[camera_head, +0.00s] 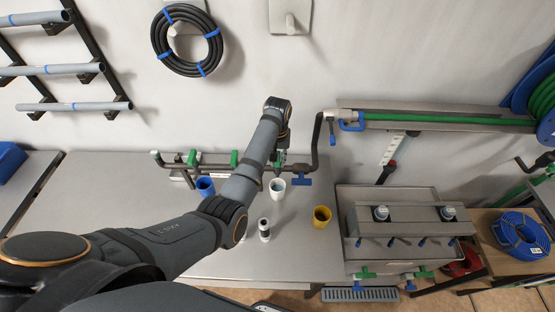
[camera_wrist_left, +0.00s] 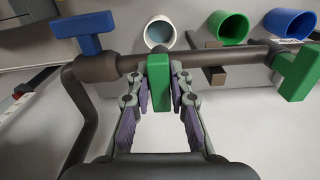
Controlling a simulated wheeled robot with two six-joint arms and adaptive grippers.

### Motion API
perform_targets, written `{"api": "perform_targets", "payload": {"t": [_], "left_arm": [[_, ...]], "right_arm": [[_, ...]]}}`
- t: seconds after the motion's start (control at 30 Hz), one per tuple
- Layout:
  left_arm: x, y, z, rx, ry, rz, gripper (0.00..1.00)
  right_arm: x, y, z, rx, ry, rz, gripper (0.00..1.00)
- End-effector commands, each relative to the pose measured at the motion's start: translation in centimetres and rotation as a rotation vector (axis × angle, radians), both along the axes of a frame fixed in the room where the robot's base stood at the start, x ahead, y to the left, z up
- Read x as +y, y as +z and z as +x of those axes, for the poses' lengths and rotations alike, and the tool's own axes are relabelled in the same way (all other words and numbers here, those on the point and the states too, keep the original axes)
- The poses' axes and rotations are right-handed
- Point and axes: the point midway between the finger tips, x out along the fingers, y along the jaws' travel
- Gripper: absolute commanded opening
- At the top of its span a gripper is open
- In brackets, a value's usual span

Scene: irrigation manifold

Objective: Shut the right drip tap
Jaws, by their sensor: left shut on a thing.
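The manifold is a dark pipe (camera_head: 215,166) with green tap handles along the wall at the back of the bench. My left gripper (camera_wrist_left: 158,95) is shut on the right drip tap's green handle (camera_wrist_left: 158,86), with a purple-padded finger on each side. That handle stands across the pipe. Another green tap handle (camera_wrist_left: 297,74) shows to the right in the wrist view, apart from the gripper. In the head view, my left gripper (camera_head: 281,148) is at the pipe's right part and partly hides the held tap. My right gripper is not in view.
A blue valve handle (camera_wrist_left: 82,32) sits close beside the held tap. A white cup (camera_head: 277,188), a blue cup (camera_head: 205,186) and a yellow cup (camera_head: 322,216) stand on the bench (camera_head: 120,200). A grey metal box (camera_head: 400,225) stands to the right.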

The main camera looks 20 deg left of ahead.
Motion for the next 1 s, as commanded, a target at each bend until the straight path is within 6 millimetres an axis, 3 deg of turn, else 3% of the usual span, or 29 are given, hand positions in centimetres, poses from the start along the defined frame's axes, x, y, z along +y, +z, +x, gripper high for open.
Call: {"api": "perform_targets", "payload": {"t": [0.13,0.17,0.33,0.67,1.0], "left_arm": [[0.0,0.4,0.3,-0.010,-0.001,0.001,0.00],[0.0,0.4,0.3,-0.010,-0.001,0.001,0.21],[0.0,0.2,0.2,-0.006,0.000,0.000,0.42],[0.0,0.5,0.1,-0.004,0.001,0.000,0.42],[0.0,6.4,0.2,-0.006,0.000,0.000,0.42]], "right_arm": [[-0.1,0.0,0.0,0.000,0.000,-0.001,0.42],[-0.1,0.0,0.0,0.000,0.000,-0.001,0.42],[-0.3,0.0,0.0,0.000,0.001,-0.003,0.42],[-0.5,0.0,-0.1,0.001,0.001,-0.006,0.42],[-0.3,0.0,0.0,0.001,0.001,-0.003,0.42]]}}
